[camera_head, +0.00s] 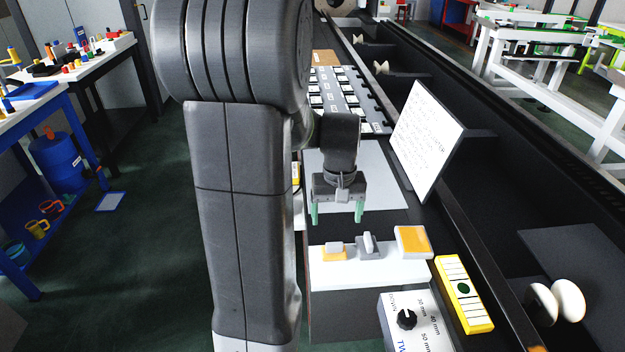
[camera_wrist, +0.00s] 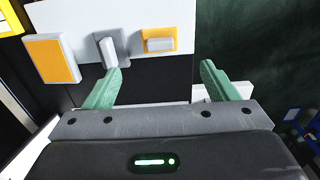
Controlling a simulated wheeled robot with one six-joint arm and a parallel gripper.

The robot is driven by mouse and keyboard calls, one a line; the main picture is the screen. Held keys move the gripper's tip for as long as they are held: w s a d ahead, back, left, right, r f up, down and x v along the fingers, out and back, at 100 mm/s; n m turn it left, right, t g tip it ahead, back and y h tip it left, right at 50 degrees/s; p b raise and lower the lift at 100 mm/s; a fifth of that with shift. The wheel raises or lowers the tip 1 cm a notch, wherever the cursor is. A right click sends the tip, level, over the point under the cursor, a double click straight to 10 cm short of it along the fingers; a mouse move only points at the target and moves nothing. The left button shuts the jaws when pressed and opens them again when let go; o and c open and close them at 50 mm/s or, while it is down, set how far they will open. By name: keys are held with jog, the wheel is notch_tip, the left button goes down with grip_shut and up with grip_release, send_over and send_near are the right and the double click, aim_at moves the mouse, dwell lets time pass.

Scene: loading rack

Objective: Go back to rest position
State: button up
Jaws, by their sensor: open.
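My gripper (camera_head: 337,213) has two green fingers and points down over the bench, a little behind the white switch panel. Its fingers are apart with nothing between them. In the wrist view, my gripper (camera_wrist: 160,85) is also open and empty. The white panel (camera_head: 385,273) bears an orange-and-white switch (camera_head: 334,251), a grey lever switch (camera_head: 369,245) and an orange square block (camera_head: 412,241). The same grey lever switch (camera_wrist: 108,50) shows near the left fingertip in the wrist view; whether they touch is unclear.
A white box with a black dial (camera_head: 407,319) and a yellow strip (camera_head: 463,294) stand in front. A tilted white text board (camera_head: 425,140) is to the right. A rack of slots (camera_head: 340,98) lies behind. Tables (camera_head: 75,62) stand at left, with open green floor between.

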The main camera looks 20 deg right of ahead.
aim_at(335, 244)
notch_tip(335, 244, down, 12)
jog(key=shift+f, duration=0.1)
jog(key=shift+r+p, duration=0.3)
jog(key=shift+r, duration=0.65)
